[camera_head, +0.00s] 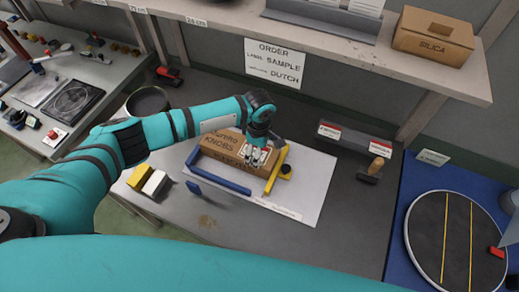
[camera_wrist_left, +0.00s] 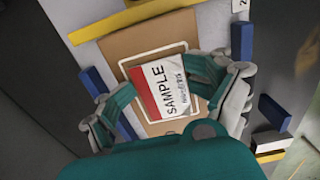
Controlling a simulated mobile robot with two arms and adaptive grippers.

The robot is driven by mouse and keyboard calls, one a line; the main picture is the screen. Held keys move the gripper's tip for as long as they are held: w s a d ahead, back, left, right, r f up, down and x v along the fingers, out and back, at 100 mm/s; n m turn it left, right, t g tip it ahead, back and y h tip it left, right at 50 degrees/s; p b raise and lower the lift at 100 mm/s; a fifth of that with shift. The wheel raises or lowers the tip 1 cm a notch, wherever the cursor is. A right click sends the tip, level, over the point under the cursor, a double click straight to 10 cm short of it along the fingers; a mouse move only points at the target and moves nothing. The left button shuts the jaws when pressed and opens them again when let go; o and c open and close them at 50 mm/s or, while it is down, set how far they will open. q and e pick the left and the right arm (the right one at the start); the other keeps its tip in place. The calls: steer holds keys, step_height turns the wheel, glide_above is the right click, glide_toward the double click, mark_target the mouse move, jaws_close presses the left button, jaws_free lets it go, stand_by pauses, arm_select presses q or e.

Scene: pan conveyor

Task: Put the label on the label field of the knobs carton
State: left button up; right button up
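The brown knobs carton (camera_head: 221,143) lies on a white board (camera_head: 300,190) between blue and yellow bars. The label (camera_wrist_left: 163,90), white with a red band and the word SAMPLE, shows in the left wrist view, within the white outline of the label field (camera_wrist_left: 122,66) on the carton. My left gripper (camera_wrist_left: 160,78) is over the carton, its two fingers against opposite edges of the label. Whether the label touches the carton I cannot tell. In the head view the left gripper (camera_head: 259,148) covers part of the carton. My right gripper is not in view.
A blue bar (camera_head: 225,172) and a yellow bar (camera_head: 275,170) flank the carton. An order card (camera_head: 274,63) reading SAMPLE, DUTCH hangs behind. A round turntable (camera_head: 455,240) is far right.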

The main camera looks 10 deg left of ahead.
arm_select(q)
steer(key=shift+s+f, duration=0.1)
steer(key=shift+s, duration=0.1)
steer(key=shift+r, duration=0.25)
step_height(320, 180, up, 13)
steer(key=b, duration=0.1)
steer(key=shift+w+b, duration=0.2)
steer(key=shift+b, duration=0.2)
stand_by(0.4)
